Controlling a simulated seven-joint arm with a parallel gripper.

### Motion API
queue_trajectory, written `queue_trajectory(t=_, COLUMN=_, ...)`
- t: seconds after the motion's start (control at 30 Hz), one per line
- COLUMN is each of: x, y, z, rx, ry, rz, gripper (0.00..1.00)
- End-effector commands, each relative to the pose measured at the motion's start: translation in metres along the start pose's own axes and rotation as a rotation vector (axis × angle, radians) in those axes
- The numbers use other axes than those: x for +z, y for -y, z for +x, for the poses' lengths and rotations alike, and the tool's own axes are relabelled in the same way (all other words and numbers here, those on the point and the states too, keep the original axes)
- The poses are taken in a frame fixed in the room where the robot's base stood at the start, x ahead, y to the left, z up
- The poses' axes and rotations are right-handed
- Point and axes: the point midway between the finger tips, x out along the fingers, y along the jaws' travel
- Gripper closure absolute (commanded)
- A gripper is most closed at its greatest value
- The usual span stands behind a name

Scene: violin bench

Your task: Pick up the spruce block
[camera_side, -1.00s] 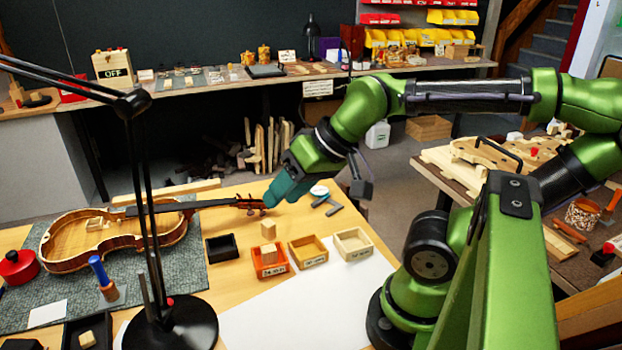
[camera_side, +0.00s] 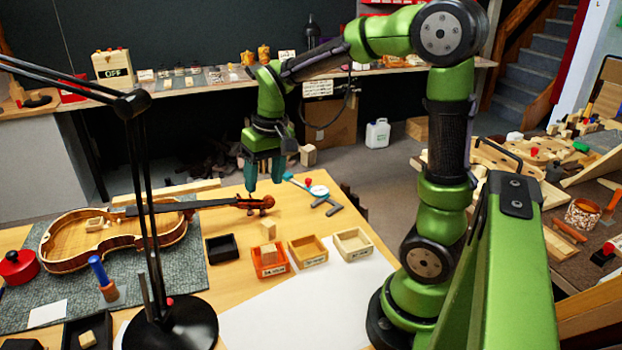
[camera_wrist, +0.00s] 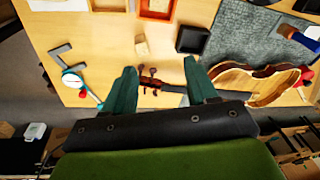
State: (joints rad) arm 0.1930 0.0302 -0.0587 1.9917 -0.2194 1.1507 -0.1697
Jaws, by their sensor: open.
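A small pale wooden block (camera_side: 268,229), which looks like the spruce block, stands on the bench just behind the orange tray (camera_side: 258,262). It also shows in the wrist view (camera_wrist: 142,48), ahead of my fingertips and beside the black box. Similar pale blocks lie in the orange tray (camera_side: 269,252), on the violin and in a dark tray at the lower left. No label marks any block. My gripper (camera_side: 264,185) points down above the violin's scroll end, behind the block. In the wrist view its teal fingers (camera_wrist: 160,70) are apart with nothing gripped.
The violin's scroll (camera_side: 262,202) lies below my fingers. A black box (camera_side: 222,248), two wooden trays (camera_side: 307,251) (camera_side: 353,244) and a dial tool (camera_side: 318,191) stand nearby. A black desk lamp (camera_side: 170,324) rises at the front left. White paper (camera_side: 300,310) lies clear in front.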

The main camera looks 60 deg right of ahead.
Motion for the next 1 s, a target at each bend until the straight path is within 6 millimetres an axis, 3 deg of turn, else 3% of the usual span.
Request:
queue_trajectory(t=0.17, x=-0.038, y=-0.024, z=0.021, rx=0.076, ry=0.101, rz=-0.03, gripper=0.43)
queue_trajectory(t=0.3, x=-0.051, y=-0.028, z=0.013, rx=0.099, ry=0.114, rz=-0.077, gripper=0.43)
queue_trajectory(t=0.47, x=-0.044, y=-0.03, z=0.031, rx=0.099, ry=0.134, rz=-0.095, gripper=0.43)
queue_trajectory(t=0.8, x=-0.034, y=-0.037, z=0.103, rx=0.097, ry=0.135, rz=-0.094, gripper=0.43)
queue_trajectory(t=1.0, x=-0.033, y=-0.04, z=0.125, rx=0.097, ry=0.13, rz=-0.093, gripper=0.43)
